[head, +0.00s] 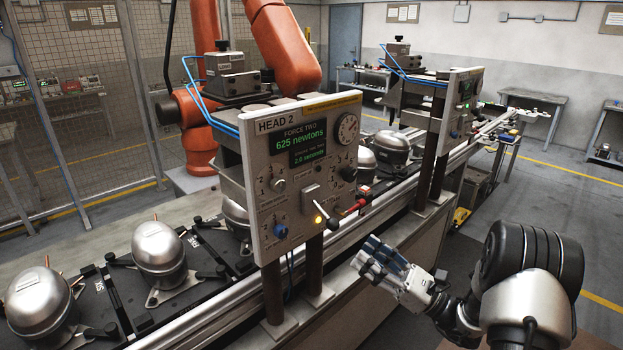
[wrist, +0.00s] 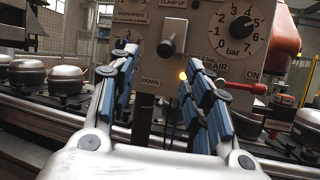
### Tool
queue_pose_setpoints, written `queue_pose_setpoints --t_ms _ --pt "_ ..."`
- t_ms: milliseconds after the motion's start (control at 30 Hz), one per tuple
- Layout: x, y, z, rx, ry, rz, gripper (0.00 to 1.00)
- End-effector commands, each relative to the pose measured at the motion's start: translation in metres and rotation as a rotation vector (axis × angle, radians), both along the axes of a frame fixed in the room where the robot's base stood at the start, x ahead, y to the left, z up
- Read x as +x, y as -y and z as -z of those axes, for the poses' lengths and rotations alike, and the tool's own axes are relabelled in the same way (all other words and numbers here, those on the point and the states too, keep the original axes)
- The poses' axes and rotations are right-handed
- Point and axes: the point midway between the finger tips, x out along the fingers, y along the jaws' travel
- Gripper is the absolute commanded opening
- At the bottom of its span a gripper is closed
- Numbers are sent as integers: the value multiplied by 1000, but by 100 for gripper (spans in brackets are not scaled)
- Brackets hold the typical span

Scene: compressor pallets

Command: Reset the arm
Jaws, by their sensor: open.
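My gripper (head: 374,257) is open and empty in the head view, low in front of the conveyor's edge and to the right of the HEAD 2 panel (head: 262,191). In the wrist view its two blue-padded fingers (wrist: 165,100) point toward the panel, with nothing between them. The panel (wrist: 155,70) shows a black-capped knob (wrist: 172,40), a lit yellow lamp (wrist: 183,76), a pressure dial (wrist: 236,32) and a red-handled lever (wrist: 247,86). The fingers hide part of the panel's lower area. I cannot tell any contact with the panel.
Silver compressors (head: 159,255) sit on black pallets along the conveyor (head: 205,323). A second panel (head: 460,106) stands farther down the line. An orange robot arm (head: 286,45) stands behind the first panel. The grey floor (head: 560,215) at the right is mostly clear.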

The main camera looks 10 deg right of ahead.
Motion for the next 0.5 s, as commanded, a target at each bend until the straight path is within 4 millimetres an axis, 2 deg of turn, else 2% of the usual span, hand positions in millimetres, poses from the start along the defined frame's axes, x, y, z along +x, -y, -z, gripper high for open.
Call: queue_pose_setpoints --t_ms 67,167,300,400,500 --pt "-7 -23 -16 -66 15 -61 45" --pt "-28 -66 -37 -209 40 -185 45" --pt "-81 -129 -57 -483 105 -388 45" --pt "-126 -159 -61 -691 174 -518 45" --pt "-171 -177 -59 -908 262 -637 45"
